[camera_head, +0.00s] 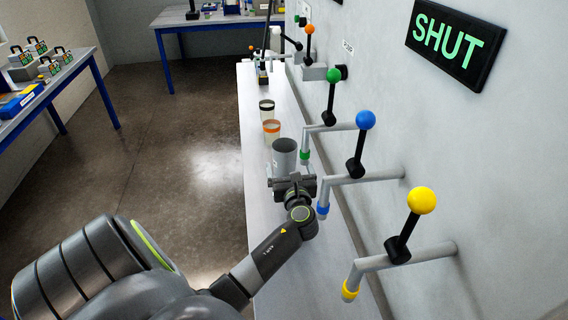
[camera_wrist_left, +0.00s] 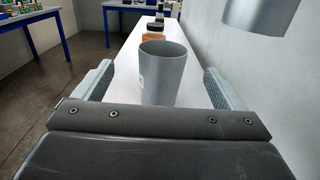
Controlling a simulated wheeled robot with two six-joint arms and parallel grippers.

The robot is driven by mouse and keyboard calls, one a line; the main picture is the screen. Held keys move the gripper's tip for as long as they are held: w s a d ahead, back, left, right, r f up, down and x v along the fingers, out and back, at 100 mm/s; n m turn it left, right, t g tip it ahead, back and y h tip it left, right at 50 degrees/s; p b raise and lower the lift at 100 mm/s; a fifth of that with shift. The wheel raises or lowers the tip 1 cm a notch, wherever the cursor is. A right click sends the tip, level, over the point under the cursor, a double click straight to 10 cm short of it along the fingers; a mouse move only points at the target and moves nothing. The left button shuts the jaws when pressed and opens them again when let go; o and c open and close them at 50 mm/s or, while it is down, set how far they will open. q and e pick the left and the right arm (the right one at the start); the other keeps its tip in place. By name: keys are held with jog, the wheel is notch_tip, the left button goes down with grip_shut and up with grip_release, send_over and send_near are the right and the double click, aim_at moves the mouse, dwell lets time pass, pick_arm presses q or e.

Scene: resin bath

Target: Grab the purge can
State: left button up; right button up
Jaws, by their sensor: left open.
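The purge can, as I take it, is a plain grey open-topped can (camera_head: 284,152) standing upright on the white bench under the row of taps. In the left wrist view the can (camera_wrist_left: 163,78) stands between my two finger pads, with a visible gap on each side. A small pale mark shows on its left side. My left gripper (camera_head: 290,181) is open, low over the bench just on the near side of the can. Its base hides the can's foot in the wrist view. My right gripper is not in view.
Behind the can stand an orange-banded cup (camera_head: 271,131) and a black-banded cup (camera_head: 266,107). Wall taps with yellow (camera_head: 422,200), blue (camera_head: 365,120) and green (camera_head: 334,75) knobs jut over the bench. A grey cylinder (camera_wrist_left: 262,14) hangs at the wrist view's upper right. A sign (camera_head: 456,44) reads SHUT.

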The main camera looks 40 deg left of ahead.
aim_at(287, 154)
pick_arm(q)
jog(key=w+a, duration=0.1)
jog(key=w+a+b, duration=0.1)
jog(key=w, duration=0.1)
jog(key=shift+a+f, duration=0.25)
jog(key=shift+f, duration=0.15)
jog(key=shift+w+a+r, duration=0.15)
jog(key=shift+w+a, duration=0.15)
jog(key=shift+a, duration=0.25)
jog(key=shift+a+b, duration=0.1)
jog(key=shift+b, duration=0.25)
jog(key=b+x, duration=0.3)
jog(key=shift+w+a+f, duration=0.2)
jog(key=shift+w+f, duration=0.1)
jog(key=shift+f, duration=0.05)
jog(key=shift+w+a+b, duration=0.3)
jog(key=shift+w+a, duration=0.05)
jog(key=shift+a, duration=0.15)
jog(key=shift+r, duration=0.15)
jog(key=c, duration=1.4)
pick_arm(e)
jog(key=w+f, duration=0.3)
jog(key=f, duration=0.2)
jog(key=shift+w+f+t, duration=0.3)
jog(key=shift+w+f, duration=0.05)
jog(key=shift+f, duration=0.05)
